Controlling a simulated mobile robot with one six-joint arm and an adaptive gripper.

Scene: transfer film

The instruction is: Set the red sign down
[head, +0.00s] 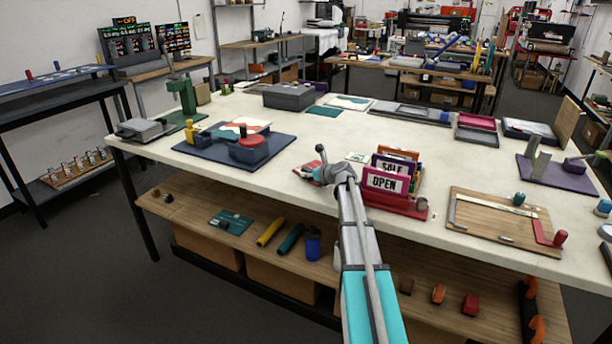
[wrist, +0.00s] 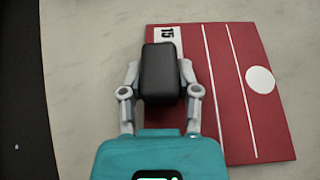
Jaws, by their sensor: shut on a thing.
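The red sign (wrist: 240,120) shows in the wrist view as a flat red panel with thin white lines, a white circle and a white patch reading 15. My gripper (wrist: 160,75) is shut on a dark block at the sign's left part, which I take as its grip. In the head view the sign (head: 306,171) is a small red patch left of my gripper (head: 322,169), over the white table (head: 290,195). I cannot tell whether the sign touches the table.
A red rack (head: 398,205) holding upright signs, with OPEN and SALE in front, stands close to the right of my gripper. A wooden board (head: 490,222) lies farther right. A dark blue mat (head: 215,158) with a red round piece lies left. Bare tabletop lies between the mat and my gripper.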

